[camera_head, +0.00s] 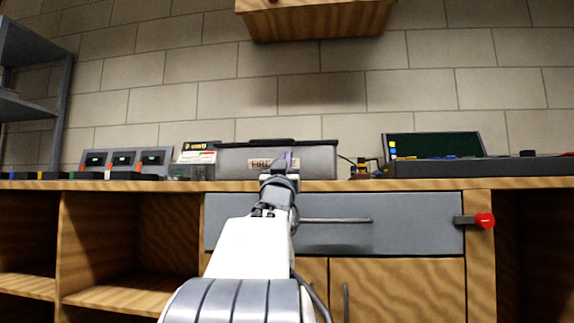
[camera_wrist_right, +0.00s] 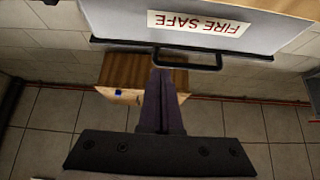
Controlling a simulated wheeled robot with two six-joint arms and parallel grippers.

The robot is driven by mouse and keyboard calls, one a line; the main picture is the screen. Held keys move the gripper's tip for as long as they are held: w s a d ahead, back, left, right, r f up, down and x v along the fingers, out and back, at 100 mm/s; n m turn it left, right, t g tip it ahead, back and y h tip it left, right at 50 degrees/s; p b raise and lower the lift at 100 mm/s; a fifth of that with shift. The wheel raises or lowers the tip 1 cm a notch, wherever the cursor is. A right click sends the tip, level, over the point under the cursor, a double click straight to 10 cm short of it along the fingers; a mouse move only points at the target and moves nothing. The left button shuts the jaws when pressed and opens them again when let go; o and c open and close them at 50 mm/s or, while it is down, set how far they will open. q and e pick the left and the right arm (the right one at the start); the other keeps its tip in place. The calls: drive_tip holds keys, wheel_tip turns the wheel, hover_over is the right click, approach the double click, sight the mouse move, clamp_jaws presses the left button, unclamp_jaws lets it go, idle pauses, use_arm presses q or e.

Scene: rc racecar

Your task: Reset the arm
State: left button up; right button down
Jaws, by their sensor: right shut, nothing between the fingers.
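My right arm reaches forward from the bottom of the head view. Its gripper (camera_head: 287,160) is in front of the grey box labelled FIRE SAFE (camera_head: 230,158), which sits on the wooden counter (camera_head: 400,184). In the right wrist view the gripper (camera_wrist_right: 161,75) is shut with nothing between its fingers. Its tips overlap the black handle (camera_wrist_right: 190,64) of the grey box (camera_wrist_right: 110,18) in the picture; I cannot tell whether they touch. My left gripper is in neither view.
A grey drawer (camera_head: 420,225) with a bar handle is below the counter top. A red knob (camera_head: 485,220) sticks out at the right. A dark green screen (camera_head: 435,145) and several small panels (camera_head: 124,158) stand on the counter. A wooden cabinet (camera_head: 320,22) hangs above.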

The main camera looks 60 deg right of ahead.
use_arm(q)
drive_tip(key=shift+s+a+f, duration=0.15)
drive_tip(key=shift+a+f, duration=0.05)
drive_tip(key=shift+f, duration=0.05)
use_arm(e)
drive_tip(key=shift+v, duration=1.55)
use_arm(q)
drive_tip(key=shift+p, duration=0.3)
